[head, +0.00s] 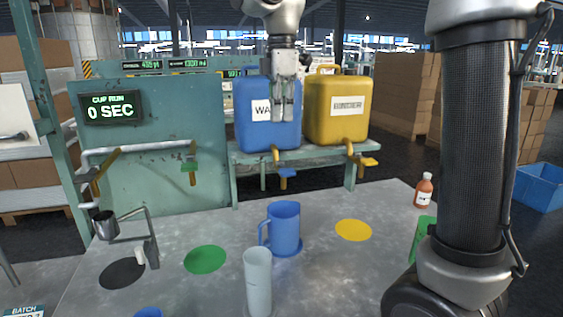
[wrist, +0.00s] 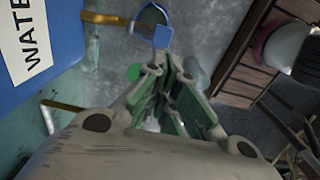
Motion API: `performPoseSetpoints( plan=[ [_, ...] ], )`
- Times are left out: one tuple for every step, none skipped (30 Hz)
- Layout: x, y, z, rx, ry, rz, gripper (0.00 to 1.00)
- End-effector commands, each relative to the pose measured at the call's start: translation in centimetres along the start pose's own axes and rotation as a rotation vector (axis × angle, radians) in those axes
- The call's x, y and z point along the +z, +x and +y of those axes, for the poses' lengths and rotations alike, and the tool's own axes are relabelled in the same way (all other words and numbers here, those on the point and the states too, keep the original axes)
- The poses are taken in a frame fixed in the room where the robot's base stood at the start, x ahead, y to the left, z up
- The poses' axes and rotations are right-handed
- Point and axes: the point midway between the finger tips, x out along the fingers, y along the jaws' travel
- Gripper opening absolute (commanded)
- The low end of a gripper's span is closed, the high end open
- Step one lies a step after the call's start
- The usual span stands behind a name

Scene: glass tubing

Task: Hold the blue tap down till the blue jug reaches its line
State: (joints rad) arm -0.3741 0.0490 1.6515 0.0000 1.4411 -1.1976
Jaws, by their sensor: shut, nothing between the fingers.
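The blue jug (head: 285,230) stands upright on a blue disc on the table, below the blue tap (head: 287,174). The tap sticks out under the blue water container (head: 252,125). My gripper (head: 284,118) points down in front of that container, above the tap and apart from it. Its fingers are shut and empty. In the wrist view the tap's blue paddle (wrist: 163,38) lies just past my fingertips (wrist: 160,75), with a blue rim behind it that looks like the jug's. No fill line or water level can be made out.
A yellow container (head: 340,122) with a yellow tap (head: 368,161) stands to the right, and a green tap (head: 190,166) is at left. A clear tumbler (head: 258,283) stands in front of the jug. An orange bottle (head: 423,190) is at the right edge. A display (head: 112,107) reads 0 SEC.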

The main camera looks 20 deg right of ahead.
Motion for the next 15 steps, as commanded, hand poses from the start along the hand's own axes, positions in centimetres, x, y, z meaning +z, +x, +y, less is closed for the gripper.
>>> performPoseSetpoints(
  plan=[
    [0.0, 0.8, -0.1, -0.004, 0.000, -0.001, 0.00],
    [0.0, 1.3, -0.1, -0.004, 0.000, -0.001, 0.00],
    [0.0, 2.1, -0.1, -0.005, 0.000, -0.002, 0.00],
    [0.0, 2.7, -0.1, -0.004, 0.001, -0.002, 0.00],
    [0.0, 3.4, -0.1, -0.005, 0.001, -0.002, 0.00],
    [0.0, 4.3, -0.1, -0.005, 0.001, -0.002, 0.00],
    [0.0, 4.9, -0.1, -0.005, 0.001, -0.002, 0.00],
    [0.0, 5.6, -0.1, -0.005, 0.001, -0.002, 0.00],
    [0.0, 6.5, -0.1, -0.004, 0.001, -0.002, 0.00],
    [0.1, 7.1, -0.1, -0.006, 0.001, -0.002, 0.00],
    [0.0, 7.7, -0.1, -0.004, 0.001, -0.002, 0.00],
    [0.0, 8.5, -0.1, -0.005, 0.001, -0.002, 0.00],
    [0.0, 9.1, -0.1, -0.004, 0.001, -0.001, 0.00],
    [0.0, 9.6, -0.1, -0.004, 0.001, -0.001, 0.00],
    [0.0, 10.3, -0.1, -0.004, 0.001, -0.001, 0.00]
  ],
)
